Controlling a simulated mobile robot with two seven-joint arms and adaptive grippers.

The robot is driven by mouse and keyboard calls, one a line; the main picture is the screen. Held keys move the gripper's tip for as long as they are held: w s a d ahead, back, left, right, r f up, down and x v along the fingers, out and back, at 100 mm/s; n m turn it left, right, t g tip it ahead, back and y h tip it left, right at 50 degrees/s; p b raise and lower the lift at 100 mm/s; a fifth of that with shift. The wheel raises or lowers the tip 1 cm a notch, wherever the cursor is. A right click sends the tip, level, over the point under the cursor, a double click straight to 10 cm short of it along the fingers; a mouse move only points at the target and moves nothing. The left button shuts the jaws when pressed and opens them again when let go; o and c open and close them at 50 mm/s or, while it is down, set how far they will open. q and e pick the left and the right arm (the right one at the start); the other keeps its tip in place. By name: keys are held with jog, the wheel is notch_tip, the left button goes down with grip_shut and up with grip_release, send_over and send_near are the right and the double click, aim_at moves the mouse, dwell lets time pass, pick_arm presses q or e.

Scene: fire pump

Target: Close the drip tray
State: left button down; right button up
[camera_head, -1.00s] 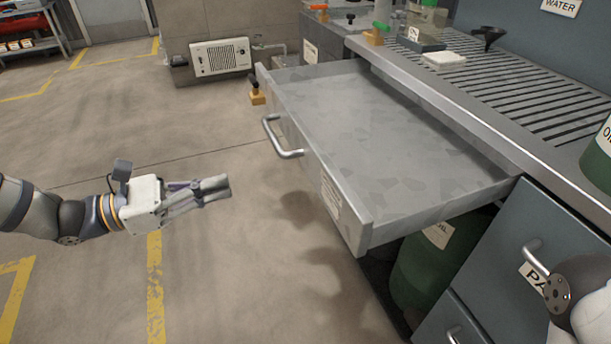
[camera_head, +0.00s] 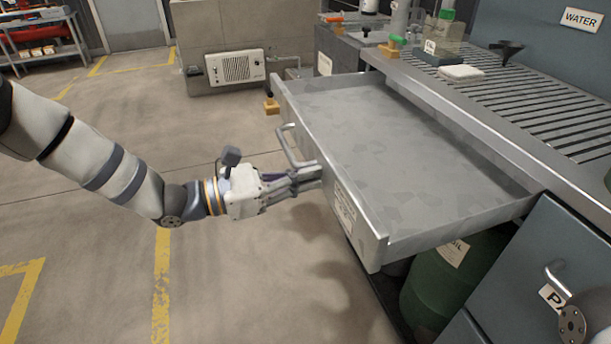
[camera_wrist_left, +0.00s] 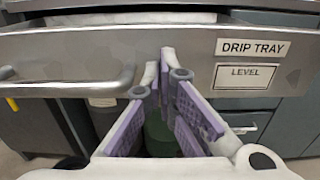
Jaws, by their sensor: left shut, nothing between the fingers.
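The drip tray (camera_head: 405,150) is a shallow grey metal drawer, pulled well out from under the slatted bench top. Its front bears a bar handle (camera_head: 291,148) and labels; in the left wrist view the handle (camera_wrist_left: 75,82) is on the left and the "DRIP TRAY" label (camera_wrist_left: 251,48) on the right. My left gripper (camera_head: 318,178) is shut and empty at the tray's front, between handle and labels. In the left wrist view its fingertips (camera_wrist_left: 167,62) overlap the front panel; I cannot tell whether they touch it. My right gripper is not in view.
A green drum (camera_head: 450,285) stands below the tray. A blue-grey cabinet (camera_head: 520,270) is at the lower right. The floor to the left is clear.

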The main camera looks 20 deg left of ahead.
pick_arm(q)
jog(key=b, duration=0.8)
send_near(440, 157)
jog(key=shift+w+d+r, duration=0.35)
jog(key=shift+d+r, duration=0.3)
jog(key=shift+r, duration=0.05)
jog(key=b+x, duration=0.1)
jog(key=x, duration=0.1)
jog(key=b+x, duration=0.1)
jog(key=x, duration=0.2)
jog(key=b+x, duration=0.1)
jog(key=x, duration=0.1)
jog(key=shift+w+d+r, duration=0.3)
jog(key=shift+w+d, duration=0.2)
jog(key=shift+d, duration=0.05)
jog(key=shift+d+r, duration=0.1)
jog(key=shift+r, duration=0.2)
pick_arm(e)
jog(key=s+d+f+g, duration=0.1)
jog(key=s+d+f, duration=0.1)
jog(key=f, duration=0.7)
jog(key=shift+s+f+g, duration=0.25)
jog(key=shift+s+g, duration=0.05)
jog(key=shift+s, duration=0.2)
pick_arm(q)
jog(key=shift+r, duration=0.1)
